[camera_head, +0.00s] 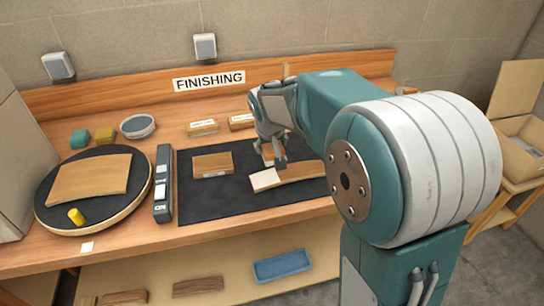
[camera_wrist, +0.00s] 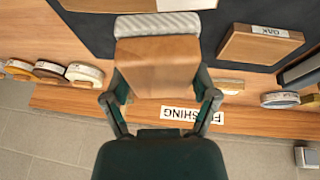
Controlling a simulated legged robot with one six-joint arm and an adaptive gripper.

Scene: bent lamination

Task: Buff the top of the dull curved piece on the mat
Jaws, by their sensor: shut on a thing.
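The curved wooden piece (camera_head: 300,172) lies on the dark mat (camera_head: 215,205), with a pale left end and a browner stretch to the right. My arm hides its right part. In the wrist view only a strip of the curved piece (camera_wrist: 110,5) shows at the top edge. My gripper (camera_head: 275,158) is shut on a wooden block (camera_wrist: 157,68) with a ribbed whitish pad (camera_wrist: 157,25) on its far face. The block also shows between the fingers in the head view (camera_head: 268,151), by the curved piece's far edge. I cannot tell whether the pad touches it.
A flat block labelled OAK (camera_wrist: 258,45) lies on the mat, left of the curved piece in the head view (camera_head: 212,164). A long grey tool (camera_head: 162,185) borders the mat.

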